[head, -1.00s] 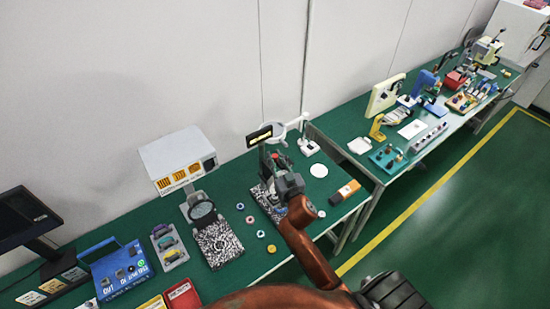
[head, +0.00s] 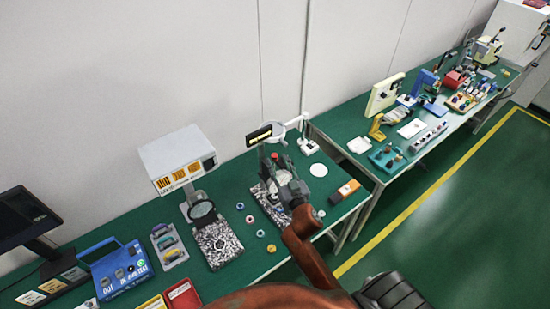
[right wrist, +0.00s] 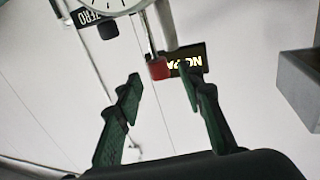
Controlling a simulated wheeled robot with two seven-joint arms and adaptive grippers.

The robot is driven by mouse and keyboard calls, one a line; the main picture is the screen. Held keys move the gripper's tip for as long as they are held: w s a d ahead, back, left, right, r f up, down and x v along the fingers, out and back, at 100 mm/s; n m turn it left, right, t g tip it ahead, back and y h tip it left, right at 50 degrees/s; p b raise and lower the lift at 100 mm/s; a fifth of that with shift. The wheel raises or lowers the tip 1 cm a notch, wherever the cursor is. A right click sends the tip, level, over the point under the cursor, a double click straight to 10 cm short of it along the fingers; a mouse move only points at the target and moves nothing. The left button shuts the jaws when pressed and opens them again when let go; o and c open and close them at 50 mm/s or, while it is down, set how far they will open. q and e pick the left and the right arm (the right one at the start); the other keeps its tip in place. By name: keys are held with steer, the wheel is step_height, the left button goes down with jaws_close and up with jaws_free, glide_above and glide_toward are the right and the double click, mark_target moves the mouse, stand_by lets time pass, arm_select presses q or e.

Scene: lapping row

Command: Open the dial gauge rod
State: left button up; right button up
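In the right wrist view the white dial gauge (right wrist: 108,4) is cut off by the top edge. A thin metal rod with a red block-like end (right wrist: 158,68) shows below and right of it. My right gripper (right wrist: 168,88) is open and empty. Its two dark green fingers stand left and right of the red end in the picture; no contact shows. In the head view my right gripper (head: 279,170) is over the speckled base (head: 262,195) of the gauge stand and hides much of it. My left gripper is not in view.
Another speckled plate (head: 216,243) and several small rings are to the left. An orange and black box (head: 345,191) lies to the right.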

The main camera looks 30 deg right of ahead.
steer(key=s+a, duration=0.1)
steer(key=s, duration=0.7)
steer(key=shift+a, duration=0.2)
